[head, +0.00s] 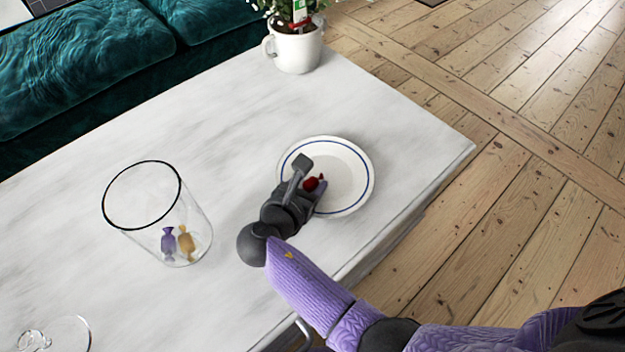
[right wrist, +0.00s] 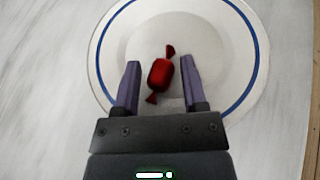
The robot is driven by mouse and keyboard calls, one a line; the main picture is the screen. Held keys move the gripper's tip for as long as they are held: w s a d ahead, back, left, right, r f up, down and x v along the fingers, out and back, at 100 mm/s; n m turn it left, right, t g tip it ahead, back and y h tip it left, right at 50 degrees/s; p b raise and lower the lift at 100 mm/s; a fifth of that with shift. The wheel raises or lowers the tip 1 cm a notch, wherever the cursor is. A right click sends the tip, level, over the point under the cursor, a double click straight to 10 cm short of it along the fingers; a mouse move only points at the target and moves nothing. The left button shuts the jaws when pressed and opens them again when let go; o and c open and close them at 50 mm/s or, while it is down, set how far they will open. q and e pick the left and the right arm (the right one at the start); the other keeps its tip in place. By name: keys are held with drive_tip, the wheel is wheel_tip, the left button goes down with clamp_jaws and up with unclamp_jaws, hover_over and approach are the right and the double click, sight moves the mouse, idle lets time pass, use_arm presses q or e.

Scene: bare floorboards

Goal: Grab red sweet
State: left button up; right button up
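The red sweet (head: 313,183) lies on a white plate with a blue ring (head: 350,165). My right gripper (head: 312,172) is over the plate, close to the sweet, and partly covers it in the head view. In the right wrist view, the red sweet (right wrist: 160,74) lies between the two spread fingers of my right gripper (right wrist: 158,78), with a gap on each side. The gripper is open and empty. My left gripper is not in view.
A clear glass (head: 150,215) with a dark rim stands to the left, holding a purple sweet (head: 168,242) and a yellow sweet (head: 186,243). A white potted plant (head: 295,48) stands at the back. Another glass item (head: 55,336) is at bottom left. The marble table (head: 240,120) is otherwise clear.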

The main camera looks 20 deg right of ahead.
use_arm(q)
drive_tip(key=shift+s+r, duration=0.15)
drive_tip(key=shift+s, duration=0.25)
use_arm(e)
clamp_jaws()
